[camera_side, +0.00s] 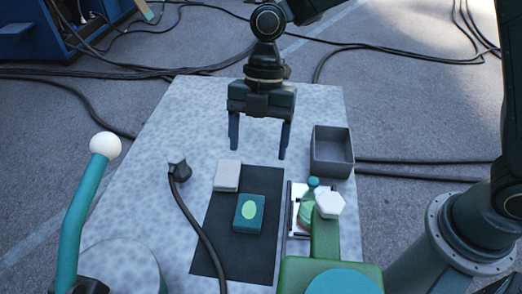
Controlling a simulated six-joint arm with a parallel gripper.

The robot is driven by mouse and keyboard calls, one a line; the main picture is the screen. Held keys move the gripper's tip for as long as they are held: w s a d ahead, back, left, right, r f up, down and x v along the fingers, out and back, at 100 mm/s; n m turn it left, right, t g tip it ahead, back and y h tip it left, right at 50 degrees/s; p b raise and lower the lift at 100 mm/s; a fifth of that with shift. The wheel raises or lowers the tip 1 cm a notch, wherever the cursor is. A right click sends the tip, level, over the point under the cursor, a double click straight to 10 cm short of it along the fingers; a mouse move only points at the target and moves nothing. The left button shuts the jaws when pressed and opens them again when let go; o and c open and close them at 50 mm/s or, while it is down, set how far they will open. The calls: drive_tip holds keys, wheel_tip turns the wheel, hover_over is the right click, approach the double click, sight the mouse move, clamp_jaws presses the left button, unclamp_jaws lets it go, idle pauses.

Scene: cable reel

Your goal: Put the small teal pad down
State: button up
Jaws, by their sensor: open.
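The small teal pad (249,213) lies on a dark mat (222,262), and a pale green oval shows on its top. My gripper (258,152) is open and empty. It hangs pointing down above the far part of the table, behind the pad in the picture and apart from it. Its two fingers are spread wide with nothing between them.
A light grey block (227,175) sits at the mat's far left. A grey open box (331,152) stands at the right. A white hexagonal piece (329,204) and green parts crowd the right front. A black cable (196,225) with a plug crosses the left.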

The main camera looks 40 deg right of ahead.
drive_tip(key=s+d+r+m+t, duration=0.2)
drive_tip(key=d+r+m+t, duration=0.1)
drive_tip(key=d+r+m, duration=0.4)
drive_tip(key=s+d+r+m+t+h, duration=0.1)
drive_tip(key=s+d+r+m+t, duration=0.1)
drive_tip(key=s+d+m, duration=0.6)
drive_tip(key=s+d+r+m+t+h, duration=0.2)
drive_tip(key=s+d+r+m+t, duration=0.1)
drive_tip(key=s+d+m, duration=0.5)
drive_tip(key=d+m, duration=0.1)
drive_tip(key=m, duration=0.1)
drive_tip(key=shift+d+r+m, duration=0.25)
drive_tip(key=shift+m, duration=0.05)
